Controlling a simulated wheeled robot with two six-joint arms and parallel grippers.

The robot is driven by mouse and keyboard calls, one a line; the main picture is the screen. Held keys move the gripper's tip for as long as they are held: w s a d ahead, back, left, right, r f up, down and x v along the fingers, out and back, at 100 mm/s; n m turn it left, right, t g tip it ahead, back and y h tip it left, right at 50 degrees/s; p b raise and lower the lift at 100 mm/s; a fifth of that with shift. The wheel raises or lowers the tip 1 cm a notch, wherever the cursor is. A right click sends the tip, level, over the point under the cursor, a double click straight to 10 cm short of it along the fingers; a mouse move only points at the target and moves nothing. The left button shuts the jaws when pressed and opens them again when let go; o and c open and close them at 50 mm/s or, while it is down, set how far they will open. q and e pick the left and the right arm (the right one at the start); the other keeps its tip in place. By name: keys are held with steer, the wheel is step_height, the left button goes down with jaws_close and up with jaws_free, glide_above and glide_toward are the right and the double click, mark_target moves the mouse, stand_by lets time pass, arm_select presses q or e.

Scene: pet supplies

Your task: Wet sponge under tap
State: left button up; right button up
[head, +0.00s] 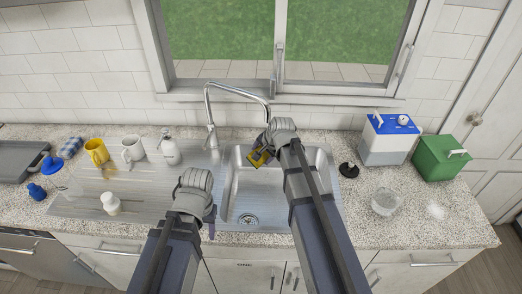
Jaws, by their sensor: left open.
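The tap (209,115) arches over the sink basin (238,190) from behind, its spout end beside my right wrist. A small yellow sponge (260,158) is at the fingertips of my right gripper (258,154), over the back left of the basin near the spout. The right gripper appears shut on it; the wrist hides part of both. I cannot make out running water. My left gripper (210,221) is open and empty, pointing down at the left front edge of the sink. Its wrist partly covers the fingers.
A yellow mug (96,152), white mug (132,151), white bottle (169,148) and small white bottle (110,203) stand left on the drainer. A blue-and-white box (386,142), green box (438,158), glass bowl (385,202) and black item (348,170) are on the right.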

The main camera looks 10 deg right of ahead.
steer(key=s, duration=0.2)
steer(key=s+a, duration=0.1)
steer(key=s, duration=0.2)
steer(key=shift+s+a, duration=0.1)
steer(key=shift+a, duration=0.1)
steer(key=shift+s+r, duration=0.1)
stand_by(1.4)
steer(key=s+a+r+p, duration=0.1)
steer(key=s+r+p, duration=0.2)
steer(key=s+p, duration=0.1)
steer(key=shift+s+a+r, duration=0.15)
steer(key=shift+s+r, duration=0.15)
steer(key=shift+r, duration=0.1)
stand_by(0.3)
